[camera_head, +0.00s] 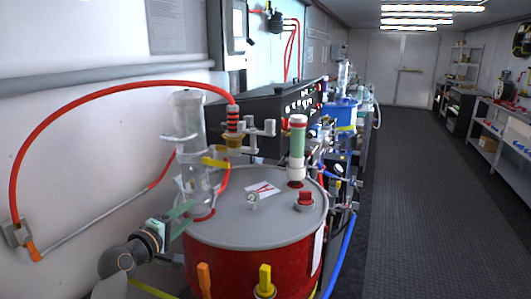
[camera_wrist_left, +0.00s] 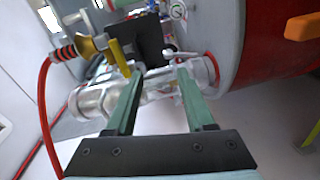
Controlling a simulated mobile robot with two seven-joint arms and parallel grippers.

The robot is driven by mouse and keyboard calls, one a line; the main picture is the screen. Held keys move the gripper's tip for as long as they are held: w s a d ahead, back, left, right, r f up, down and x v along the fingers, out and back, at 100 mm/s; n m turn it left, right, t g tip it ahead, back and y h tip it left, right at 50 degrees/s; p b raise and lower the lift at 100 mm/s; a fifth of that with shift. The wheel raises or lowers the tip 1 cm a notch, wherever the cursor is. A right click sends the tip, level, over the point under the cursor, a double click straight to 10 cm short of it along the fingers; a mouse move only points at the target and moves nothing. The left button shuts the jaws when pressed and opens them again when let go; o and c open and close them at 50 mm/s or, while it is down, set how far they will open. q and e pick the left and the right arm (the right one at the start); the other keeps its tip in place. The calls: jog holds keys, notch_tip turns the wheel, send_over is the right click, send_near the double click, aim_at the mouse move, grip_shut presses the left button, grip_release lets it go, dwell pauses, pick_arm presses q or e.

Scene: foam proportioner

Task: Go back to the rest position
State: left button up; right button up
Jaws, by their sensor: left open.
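My left gripper (camera_head: 186,216) is at the lower left of the head view, beside the left rim of a red drum (camera_head: 228,262) with a grey lid. Its two green fingers are apart, with nothing held between them. In the left wrist view the open fingers (camera_wrist_left: 159,76) point toward a clear cylinder (camera_wrist_left: 98,100). The same upright clear cylinder (camera_head: 188,120) stands at the drum's left side in the head view. I cannot tell whether the fingers touch it. My right gripper is in neither view.
A red hose (camera_head: 60,108) arches from the wall to a fitting above the drum. A yellow valve handle (camera_head: 265,278) and an orange one (camera_head: 204,278) stick up at the drum's front. A black control box (camera_head: 270,115) stands behind. The dark floor (camera_head: 420,200) at right is clear.

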pick_arm(q)
jog(key=s+d+f+m+g+y, duration=0.15)
jog(key=s+f+m, duration=0.25)
jog(key=s+f, duration=0.6)
jog(key=s+d+f+m+g+y, duration=0.1)
jog(key=s+f+m+g, duration=0.2)
jog(key=s+f, duration=0.8)
jog(key=s+d+f+m+g, duration=0.2)
jog(key=s+d+f+m, duration=0.2)
jog(key=s+f+m, duration=0.4)
jog(key=s+f, duration=0.5)
jog(key=s, duration=0.3)
jog(key=shift+s+f, duration=0.2)
jog(key=shift+s, duration=0.15)
